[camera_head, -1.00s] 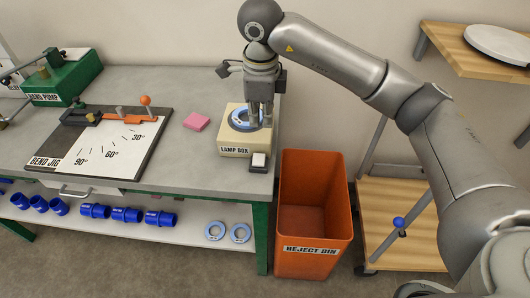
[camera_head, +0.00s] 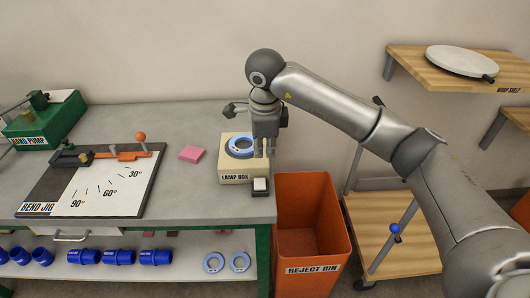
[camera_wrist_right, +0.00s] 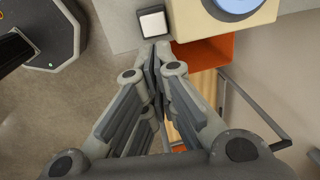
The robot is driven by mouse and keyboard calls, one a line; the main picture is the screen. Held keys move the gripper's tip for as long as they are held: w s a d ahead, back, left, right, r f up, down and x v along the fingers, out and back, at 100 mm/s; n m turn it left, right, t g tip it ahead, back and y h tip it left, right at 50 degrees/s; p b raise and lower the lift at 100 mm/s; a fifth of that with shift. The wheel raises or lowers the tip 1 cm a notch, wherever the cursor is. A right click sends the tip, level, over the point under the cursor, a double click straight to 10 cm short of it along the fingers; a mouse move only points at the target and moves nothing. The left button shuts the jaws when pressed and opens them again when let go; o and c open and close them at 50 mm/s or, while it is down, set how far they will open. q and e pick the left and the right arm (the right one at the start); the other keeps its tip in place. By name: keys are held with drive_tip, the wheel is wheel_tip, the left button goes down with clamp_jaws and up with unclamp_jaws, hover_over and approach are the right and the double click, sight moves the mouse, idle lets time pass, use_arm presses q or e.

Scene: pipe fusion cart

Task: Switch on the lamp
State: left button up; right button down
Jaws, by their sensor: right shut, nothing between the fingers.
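The cream lamp box (camera_head: 234,179) stands at the right end of the grey bench, with a blue ring (camera_head: 238,153) on top. A white square switch button (camera_head: 260,184) on a dark base sits at the box's front right corner. My right gripper (camera_head: 265,153) is shut and empty, pointing down by the box's right side, just behind the switch in the head view. In the right wrist view the button (camera_wrist_right: 152,23) lies just beyond the closed fingertips (camera_wrist_right: 157,50). I see no contact, and the height gap is unclear. My left gripper is not in view.
The orange reject bin (camera_head: 311,245) stands right of the bench. A pink block (camera_head: 191,154), the bend jig (camera_head: 45,188) and the green hand pump (camera_head: 45,122) are on the bench. Blue pipe pieces and rings lie on the lower shelf. A wooden wrap shelf (camera_head: 430,75) is at upper right.

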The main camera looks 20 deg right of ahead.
sight(264, 181)
drive_tip(key=f+p, duration=0.1)
drive_tip(key=f, duration=0.2)
drive_tip(key=w+f+p, duration=0.1)
drive_tip(key=f, duration=0.3)
drive_tip(key=f+p, duration=0.1)
drive_tip(key=f, duration=0.2)
drive_tip(key=shift+w+d+f, duration=0.25)
drive_tip(key=shift+w+f, duration=0.1)
drive_tip(key=shift+f, duration=0.3)
drive_tip(key=shift+w+f, duration=0.1)
drive_tip(key=shift+f, duration=0.15)
